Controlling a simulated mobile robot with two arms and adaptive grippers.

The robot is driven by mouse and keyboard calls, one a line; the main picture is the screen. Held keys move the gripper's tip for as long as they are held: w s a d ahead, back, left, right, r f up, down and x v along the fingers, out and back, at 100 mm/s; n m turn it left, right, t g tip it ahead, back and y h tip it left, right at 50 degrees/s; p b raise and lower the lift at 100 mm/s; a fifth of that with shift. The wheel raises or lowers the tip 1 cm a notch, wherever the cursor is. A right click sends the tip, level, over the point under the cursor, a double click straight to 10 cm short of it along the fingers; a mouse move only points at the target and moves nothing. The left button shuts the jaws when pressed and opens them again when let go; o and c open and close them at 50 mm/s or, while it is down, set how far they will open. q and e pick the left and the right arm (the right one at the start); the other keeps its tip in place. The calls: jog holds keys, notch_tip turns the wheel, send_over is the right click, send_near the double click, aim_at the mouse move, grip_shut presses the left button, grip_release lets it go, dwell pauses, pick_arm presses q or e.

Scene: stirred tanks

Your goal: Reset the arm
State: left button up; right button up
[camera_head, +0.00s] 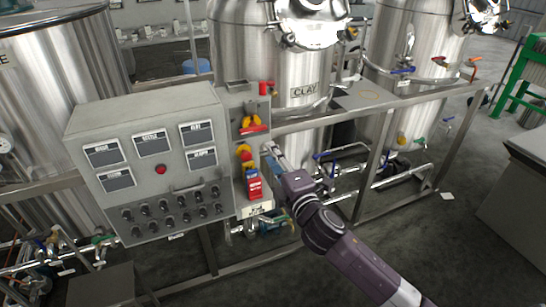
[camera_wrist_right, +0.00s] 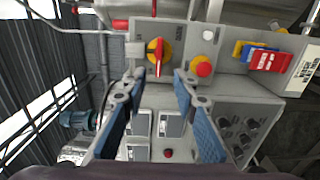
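My right arm reaches in from the lower right in the head view. Its gripper (camera_head: 270,152) is beside the right edge of the grey control box (camera_head: 110,115). In the right wrist view the two blue-padded fingers (camera_wrist_right: 157,82) are spread apart with nothing held between them. Beyond the fingertips are a yellow rotary switch with a red handle (camera_wrist_right: 158,56) and a red push button on yellow (camera_wrist_right: 202,67). I cannot tell whether the fingers touch the panel. My left gripper is in neither view.
The box carries displays, a red button (camera_head: 160,169) and rows of black knobs. Red breakers (camera_head: 254,186) sit close to the gripper. Steel tanks (camera_head: 300,70), a metal frame rail (camera_head: 420,98) and pipes stand around it. Open floor (camera_head: 440,220) lies at right.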

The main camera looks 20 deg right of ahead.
jog(key=shift+f, duration=0.1)
dwell(0.4)
jog(key=s+d+f+m+g+h+b, duration=0.1)
jog(key=s+d+f+m+g, duration=0.15)
jog(key=f, duration=1.45)
jog(key=s+d+f+m+g+b, duration=0.2)
jog(key=s+f+m+g, duration=0.2)
jog(key=f, duration=1.4)
jog(key=s+f+m+g+b, duration=0.1)
jog(key=s+f+m+g, duration=0.1)
jog(key=s+f, duration=0.7)
jog(key=s+f+m+g, duration=0.2)
jog(key=s+f, duration=0.5)
jog(key=f, duration=0.4)
jog(key=s+a+f+m+g, duration=0.1)
jog(key=s+f, duration=0.4)
jog(key=s, duration=0.6)
jog(key=s+a+f+m+g+b, duration=0.1)
jog(key=s+f+m+g, duration=0.1)
jog(key=s+f, duration=0.4)
jog(key=s+a+f+m+g+b, duration=0.1)
jog(key=s+f, duration=0.5)
jog(key=s, duration=1)
jog(key=shift+s+a+m+g, duration=0.35)
jog(key=shift+m+g, duration=0.5)
jog(key=shift+g, duration=0.4)
